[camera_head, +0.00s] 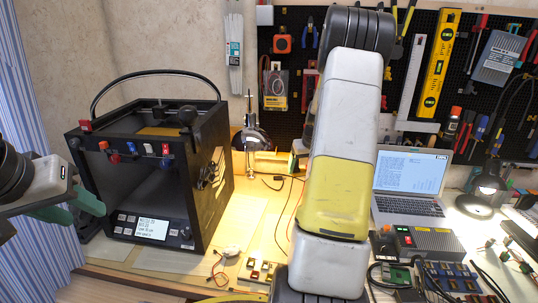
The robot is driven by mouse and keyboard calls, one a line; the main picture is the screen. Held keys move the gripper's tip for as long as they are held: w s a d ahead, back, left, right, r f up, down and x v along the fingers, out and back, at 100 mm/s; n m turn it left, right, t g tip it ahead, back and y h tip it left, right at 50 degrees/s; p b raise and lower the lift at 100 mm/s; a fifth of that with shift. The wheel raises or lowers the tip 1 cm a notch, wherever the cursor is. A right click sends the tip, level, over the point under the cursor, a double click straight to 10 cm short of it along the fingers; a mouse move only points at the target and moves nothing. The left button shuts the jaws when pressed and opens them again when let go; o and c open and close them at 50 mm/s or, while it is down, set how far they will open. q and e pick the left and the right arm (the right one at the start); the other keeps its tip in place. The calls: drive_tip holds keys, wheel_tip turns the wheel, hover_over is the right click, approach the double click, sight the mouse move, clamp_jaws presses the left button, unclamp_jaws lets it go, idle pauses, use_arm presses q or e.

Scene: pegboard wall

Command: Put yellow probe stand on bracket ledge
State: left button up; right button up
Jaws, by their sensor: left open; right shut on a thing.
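My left gripper (88,200), with green fingers, is at the left edge in front of the printer-like machine, open and empty. My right arm (338,190), white with a yellow band, stands upright across the middle. It hides its own gripper and whatever is behind it. I cannot pick out the yellow probe stand with certainty. A slim metal upright with a dark rounded part (252,138) stands at the back of the bench, left of my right arm. A yellowish ledge-like piece (268,162) is beside it below the pegboard; I cannot tell whether it is the bracket ledge.
A black box-shaped machine (150,180) fills the left of the bench. A laptop (408,180) and a lamp (485,190) stand at the right. Electronics and cables crowd the front right. Tools hang on the pegboard (412,80). Some bench surface (243,215) between machine and arm is clear.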

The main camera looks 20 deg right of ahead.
drive_tip(key=shift+w+d+f, duration=0.5)
drive_tip(key=shift+w+f, duration=0.05)
drive_tip(key=shift+w, duration=2.4)
drive_tip(key=shift+w+d+f, duration=0.45)
drive_tip(key=shift+w+f, duration=0.15)
drive_tip(key=shift+w, duration=2.35)
drive_tip(key=shift+w+d+f, duration=0.5)
drive_tip(key=shift+w+f, duration=0.05)
drive_tip(key=shift+w, duration=2.4)
drive_tip(key=shift+f, duration=0.1)
drive_tip(key=o, duration=1.4)
drive_tip(key=v, duration=1.2)
